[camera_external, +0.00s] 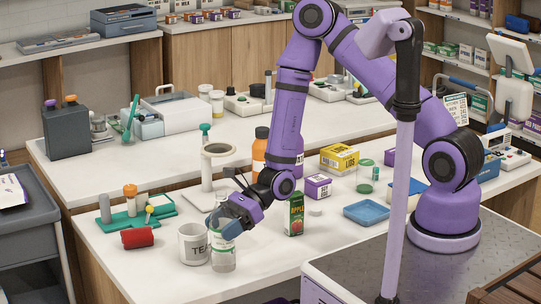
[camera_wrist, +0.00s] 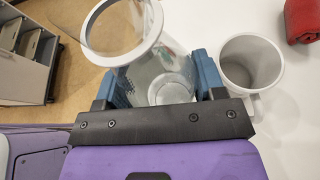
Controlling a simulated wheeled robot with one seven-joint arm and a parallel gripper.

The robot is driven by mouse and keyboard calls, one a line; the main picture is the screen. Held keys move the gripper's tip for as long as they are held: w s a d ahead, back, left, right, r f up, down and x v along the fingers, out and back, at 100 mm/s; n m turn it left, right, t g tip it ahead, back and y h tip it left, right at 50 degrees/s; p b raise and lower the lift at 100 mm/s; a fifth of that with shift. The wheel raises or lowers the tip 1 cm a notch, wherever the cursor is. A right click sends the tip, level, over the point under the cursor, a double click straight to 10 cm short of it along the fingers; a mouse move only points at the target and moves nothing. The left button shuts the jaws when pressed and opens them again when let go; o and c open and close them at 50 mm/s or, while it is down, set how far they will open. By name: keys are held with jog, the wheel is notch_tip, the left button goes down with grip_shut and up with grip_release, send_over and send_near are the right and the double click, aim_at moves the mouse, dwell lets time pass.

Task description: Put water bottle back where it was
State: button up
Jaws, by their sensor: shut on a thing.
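The water bottle (camera_external: 223,258) is clear with a pale label and stands upright near the counter's front edge. My gripper (camera_external: 228,227) is shut around its upper part, with a blue finger pad on each side. In the wrist view the clear bottle (camera_wrist: 168,72) is between the two blue fingers of my gripper (camera_wrist: 160,80), with a pale ring at its upper end. I cannot tell whether its base touches the counter. The gripper hides part of the bottle's top in the outside view.
A white mug (camera_external: 193,246) stands close beside the bottle, and also shows in the wrist view (camera_wrist: 250,65). A green rack (camera_external: 135,217), a white ring stand (camera_external: 207,180) and a green apple carton (camera_external: 294,215) stand nearby. The counter's front edge is close.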

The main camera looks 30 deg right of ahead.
jog(key=shift+r, duration=0.1)
notch_tip(320, 180, up, 11)
jog(key=w+d+m+t, duration=0.2)
jog(key=w+d+t, duration=0.1)
jog(key=w+d, duration=1.25)
notch_tip(320, 180, down, 12)
jog(key=s+d, duration=0.1)
jog(key=shift+s+f, duration=0.15)
jog(key=shift+f, duration=0.05)
dwell(0.9)
jog(key=shift+f, duration=0.1)
jog(key=o, duration=1.1)
